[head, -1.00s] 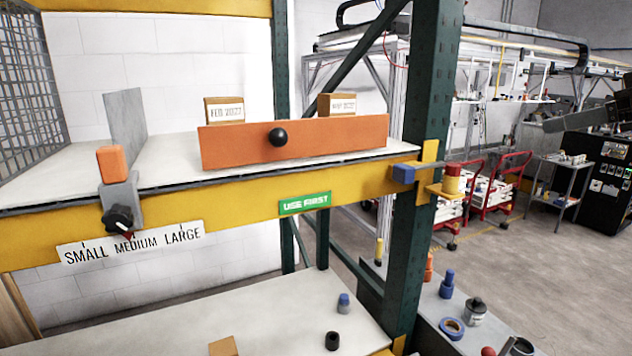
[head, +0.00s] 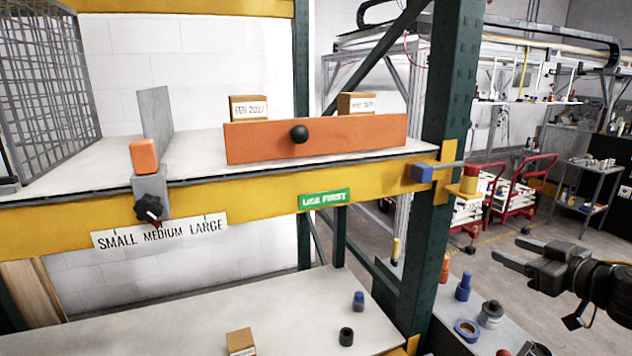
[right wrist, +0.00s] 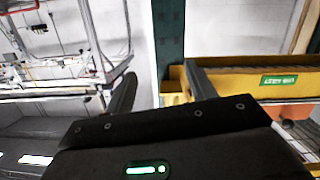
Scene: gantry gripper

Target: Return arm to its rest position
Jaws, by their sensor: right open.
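My right gripper (head: 518,257) is at the right side of the head view, held in the air over the floor, right of the green rack post. Its two fingers are apart with nothing between them. In the right wrist view the gripper's fingers (right wrist: 160,85) also stand wide apart and empty, with the green post and yellow beam beyond them. My left gripper is in neither view.
The rack's upper shelf (head: 200,160) holds an orange panel (head: 350,135) with two boxes behind it. The green post (head: 447,150) carries a blue block (head: 421,173) on a rod. Below are a lower shelf (head: 290,320) and a grey bench with a tape roll (head: 467,331). Air around the gripper looks clear.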

